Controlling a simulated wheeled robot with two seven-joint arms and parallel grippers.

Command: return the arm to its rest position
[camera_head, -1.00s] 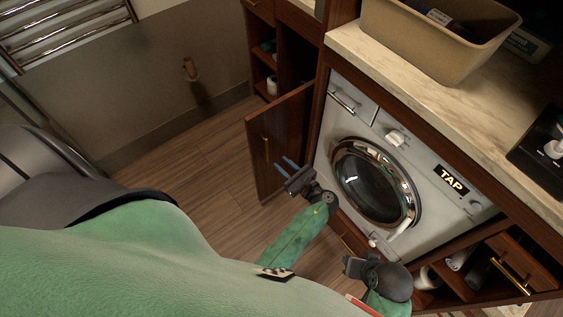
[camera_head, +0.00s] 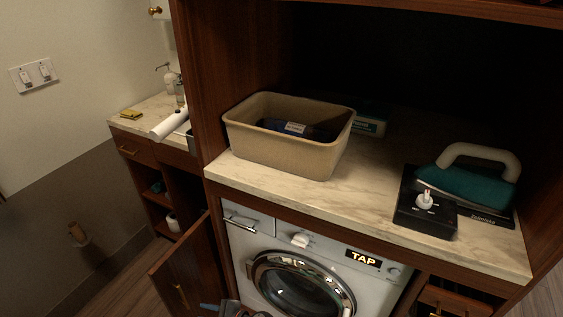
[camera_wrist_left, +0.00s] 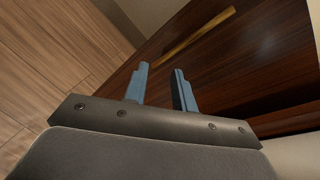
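My left gripper (camera_wrist_left: 161,70) shows in the left wrist view with its two blue fingers apart and nothing between them. Beyond the fingers is a dark wood panel with a long brass handle (camera_wrist_left: 196,34). In the head view only a small part of the left gripper (camera_head: 211,307) shows at the bottom edge, near the open cabinet door (camera_head: 187,271) and below the washing machine (camera_head: 267,228). My right gripper is out of the head view.
A tan bin (camera_head: 285,157) holding a dark item stands on the marble counter (camera_head: 370,207). A teal iron (camera_head: 470,183) and a black control box (camera_head: 424,213) are at the right. A sink counter (camera_head: 146,117) is at the back left. Floor shows at lower left.

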